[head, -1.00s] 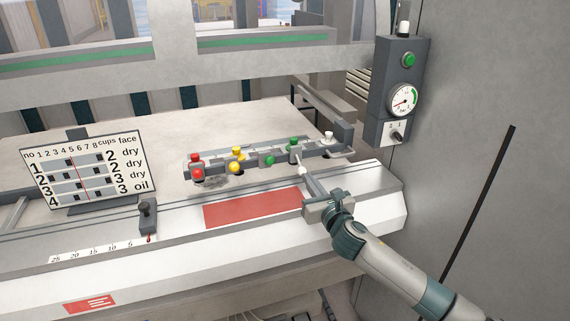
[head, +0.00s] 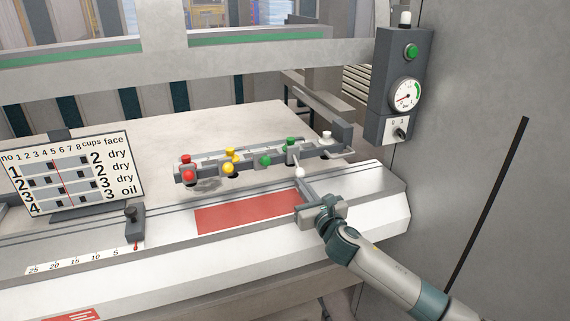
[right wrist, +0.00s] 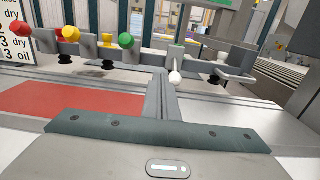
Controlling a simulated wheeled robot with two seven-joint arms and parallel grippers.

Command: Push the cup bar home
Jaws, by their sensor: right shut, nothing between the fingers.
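The cup bar (head: 212,172) is a grey bar across the pale machine bed, with red, yellow and green knobs and a white-topped cup at its right end. It also shows in the right wrist view (right wrist: 88,46). A small white ball knob (head: 299,172) stands at the front of the bar, right of the green knobs. My right gripper (head: 305,184) is shut and empty, its fingers pointing at this knob from the front. In the right wrist view the knob (right wrist: 175,78) is just beyond the fingertips; I cannot tell whether they touch. My left gripper is out of view.
A red plate (head: 245,212) lies on the front ledge. A display board (head: 72,172) and a dark stop (head: 134,221) are at left. A control box (head: 401,85) with gauge, green button and switch hangs at right, beside a grey wall (head: 500,90).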

